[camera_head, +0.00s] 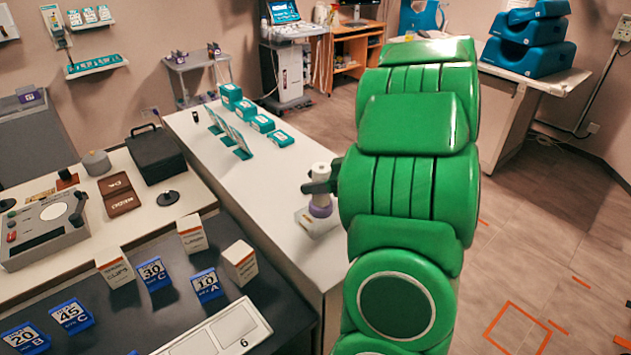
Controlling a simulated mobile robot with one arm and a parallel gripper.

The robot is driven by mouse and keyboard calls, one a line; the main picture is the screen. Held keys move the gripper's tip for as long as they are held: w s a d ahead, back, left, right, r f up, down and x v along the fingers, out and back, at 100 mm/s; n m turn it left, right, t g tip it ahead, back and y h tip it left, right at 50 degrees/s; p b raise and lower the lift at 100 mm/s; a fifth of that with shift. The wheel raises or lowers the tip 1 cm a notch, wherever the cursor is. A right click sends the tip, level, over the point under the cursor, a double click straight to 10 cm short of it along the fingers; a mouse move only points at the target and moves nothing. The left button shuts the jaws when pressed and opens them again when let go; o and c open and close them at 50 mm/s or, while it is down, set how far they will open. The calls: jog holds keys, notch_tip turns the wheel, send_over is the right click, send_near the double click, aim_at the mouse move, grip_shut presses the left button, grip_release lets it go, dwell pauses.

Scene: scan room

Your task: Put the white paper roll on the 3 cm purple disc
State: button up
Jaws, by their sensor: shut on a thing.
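The white paper roll (322,171) stands upright at the near right part of the long white counter. My gripper (320,187) is shut on it, with dark fingers across its middle. The purple disc (320,211) shows directly below the roll, on a small pale base (313,225) on the counter. The roll's lower end looks in line with the disc; I cannot tell whether it touches it. My green arm hides what lies just to the right.
The white counter (215,150) holds several teal boxes (263,123) further back. A dark table (200,260) in front carries blue number cards (154,273) and white cartons (192,235). A black case (157,153) sits to the left. The counter left of the roll is clear.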

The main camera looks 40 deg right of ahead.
jog(key=shift+f, duration=0.25)
jog(key=o, duration=1.1)
jog(key=shift+r, duration=0.1)
jog(key=shift+s+r, duration=0.1)
jog(key=shift+v, duration=5.9)
